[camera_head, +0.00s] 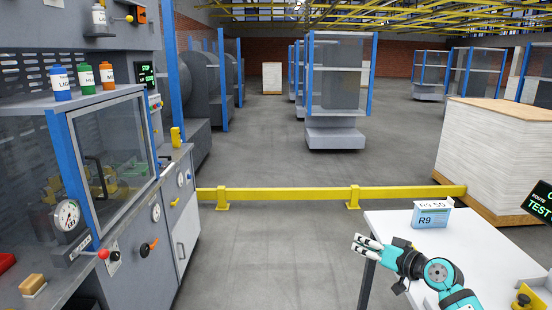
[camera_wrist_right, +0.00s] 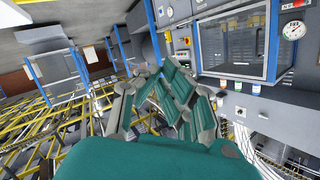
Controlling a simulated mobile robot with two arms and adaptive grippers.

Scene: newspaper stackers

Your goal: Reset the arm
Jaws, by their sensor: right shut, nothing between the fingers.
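My right gripper (camera_head: 367,246) is over the left edge of the white table in the head view, with its teal arm coming in from the lower right. Its fingers point left and are shut with nothing between them. My left gripper shows in neither view.
The white table (camera_head: 400,228) bears a blue-and-white R9 box (camera_head: 432,214). A yellow rail (camera_head: 290,194) crosses the floor behind. A grey machine cabinet (camera_head: 185,225) with a glass door stands at left. A large paper stack (camera_head: 495,150) stands at right. The floor between is clear.

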